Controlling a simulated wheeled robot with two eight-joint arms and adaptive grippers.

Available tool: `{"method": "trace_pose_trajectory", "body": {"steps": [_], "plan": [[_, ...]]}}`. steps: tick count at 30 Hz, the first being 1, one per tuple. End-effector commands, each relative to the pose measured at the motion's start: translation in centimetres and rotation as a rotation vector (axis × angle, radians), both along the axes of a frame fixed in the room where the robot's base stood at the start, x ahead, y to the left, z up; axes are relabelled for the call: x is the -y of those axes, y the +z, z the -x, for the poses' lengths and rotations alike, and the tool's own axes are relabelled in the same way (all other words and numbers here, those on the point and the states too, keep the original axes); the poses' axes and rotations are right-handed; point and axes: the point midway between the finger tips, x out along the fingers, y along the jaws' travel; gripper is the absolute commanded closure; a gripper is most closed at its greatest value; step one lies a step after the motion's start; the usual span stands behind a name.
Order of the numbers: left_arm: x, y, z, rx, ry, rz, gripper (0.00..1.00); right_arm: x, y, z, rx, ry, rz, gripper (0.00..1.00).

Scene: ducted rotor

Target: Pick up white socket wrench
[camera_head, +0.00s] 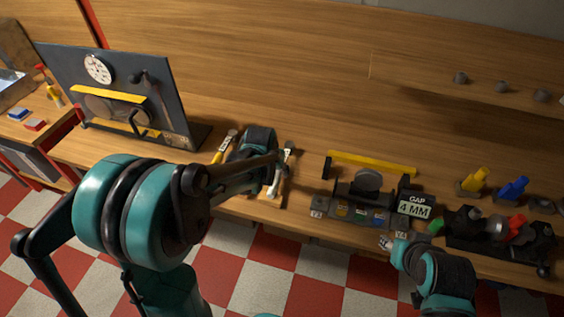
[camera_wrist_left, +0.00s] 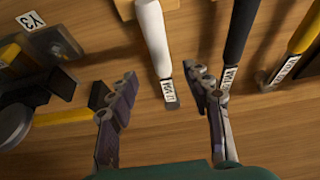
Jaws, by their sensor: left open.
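The white socket wrench shows in the left wrist view as a white handle (camera_wrist_left: 155,40) with a small label near its dark lower end. My left gripper (camera_wrist_left: 163,82) is open, with one finger on each side of the handle's lower end and clear space to the left finger; the right finger is closer. In the head view my left gripper (camera_head: 281,160) is over the bench by the white handle (camera_head: 287,172), partly covering it. My right arm shows at the lower right of the head view; its jaws cannot be made out.
A black handle (camera_wrist_left: 240,35) lies close to the right finger, and a yellow handle (camera_wrist_left: 304,35) lies further right. A gap fixture (camera_head: 367,182) with a yellow bar stands right of the tools. A dark upright panel (camera_head: 160,100) stands to the left. Open wood lies behind.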

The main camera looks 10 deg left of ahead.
Motion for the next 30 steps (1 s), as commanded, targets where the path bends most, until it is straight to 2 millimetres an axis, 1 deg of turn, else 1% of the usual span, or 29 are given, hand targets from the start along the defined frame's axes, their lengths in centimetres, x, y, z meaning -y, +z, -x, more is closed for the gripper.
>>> {"method": "trace_pose_trajectory", "body": {"steps": [1, 5, 11, 18, 21, 24, 29, 30], "plan": [[0.0, -0.3, -0.5, -0.006, -0.001, 0.000, 0.51, 0.0, 0.4, 0.0, 0.000, 0.000, 0.000, 0.60], [0.0, -1.5, -1.3, -0.014, -0.003, 0.001, 0.51, 0.0, 0.3, 0.0, 0.000, 0.000, 0.000, 0.60], [0.1, -3.9, -2.3, -0.015, -0.002, 0.000, 0.51, 0.0, -0.7, 0.0, 0.000, 0.000, 0.000, 0.60], [0.5, -7.0, -4.1, -0.014, -0.003, -0.001, 0.51, 0.0, -2.5, 0.0, 0.000, 0.000, 0.000, 0.60], [0.5, -7.9, -4.5, -0.014, -0.003, -0.001, 0.51, 0.0, -2.8, 0.0, 0.000, 0.000, 0.000, 0.60], [0.5, -8.2, -4.7, -0.014, -0.003, -0.001, 0.51, 0.0, -2.8, 0.0, 0.000, 0.000, 0.000, 0.60], [0.5, -8.1, -4.7, -0.014, -0.002, 0.000, 0.51, 0.0, -2.7, 0.0, 0.000, 0.000, 0.000, 0.60], [0.5, -8.1, -4.7, -0.014, -0.002, 0.000, 0.53, 0.0, -2.7, 0.0, 0.000, 0.000, 0.000, 0.60]]}}
